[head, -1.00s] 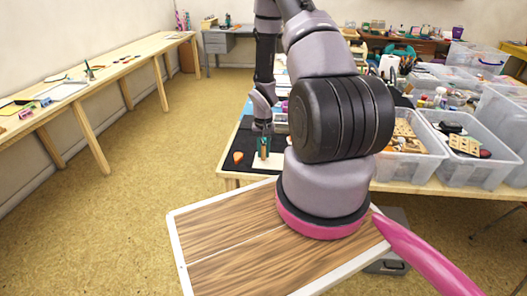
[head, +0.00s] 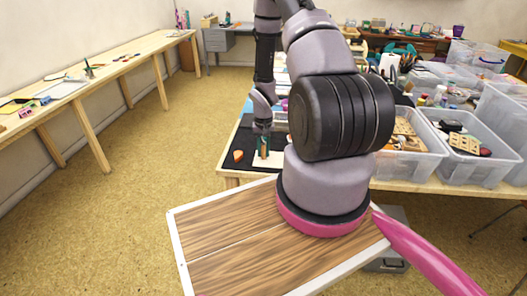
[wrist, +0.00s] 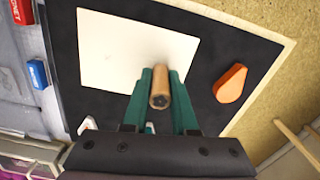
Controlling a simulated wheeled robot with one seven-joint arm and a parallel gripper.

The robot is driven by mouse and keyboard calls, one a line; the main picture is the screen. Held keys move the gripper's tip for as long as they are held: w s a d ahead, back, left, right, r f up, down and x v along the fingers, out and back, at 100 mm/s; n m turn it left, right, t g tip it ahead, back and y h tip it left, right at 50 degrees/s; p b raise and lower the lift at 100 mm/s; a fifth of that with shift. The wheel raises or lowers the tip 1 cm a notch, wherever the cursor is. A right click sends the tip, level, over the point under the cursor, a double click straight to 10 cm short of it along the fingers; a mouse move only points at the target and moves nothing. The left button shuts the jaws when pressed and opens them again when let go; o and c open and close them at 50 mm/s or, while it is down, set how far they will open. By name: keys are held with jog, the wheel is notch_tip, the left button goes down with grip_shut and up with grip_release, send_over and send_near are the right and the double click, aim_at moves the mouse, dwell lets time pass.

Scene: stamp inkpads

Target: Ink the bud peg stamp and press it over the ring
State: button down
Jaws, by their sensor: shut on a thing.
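My gripper (wrist: 160,100) has teal fingers shut on a wooden peg stamp (wrist: 160,88), with a dark mark on the end facing the wrist camera. In the wrist view it overlaps the near edge of a cream card (wrist: 120,52) that lies on a black mat (wrist: 225,55). In the head view my gripper (head: 263,146) is over or at the card (head: 276,160) near the table's front. I cannot tell if the peg touches the card. No ring shows on the visible card; the part behind the gripper is hidden.
An orange teardrop-shaped piece (wrist: 231,83) lies on the mat right of the card. A blue block (wrist: 37,74) and a red box (wrist: 20,10) are at the left. Clear plastic bins (head: 470,150) stand on the table's right side. Bare mat lies around the orange piece.

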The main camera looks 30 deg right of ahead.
jog(key=shift+r, duration=0.1)
jog(key=shift+r, duration=0.4)
jog(key=shift+r, duration=0.15)
jog(key=shift+r, duration=2.7)
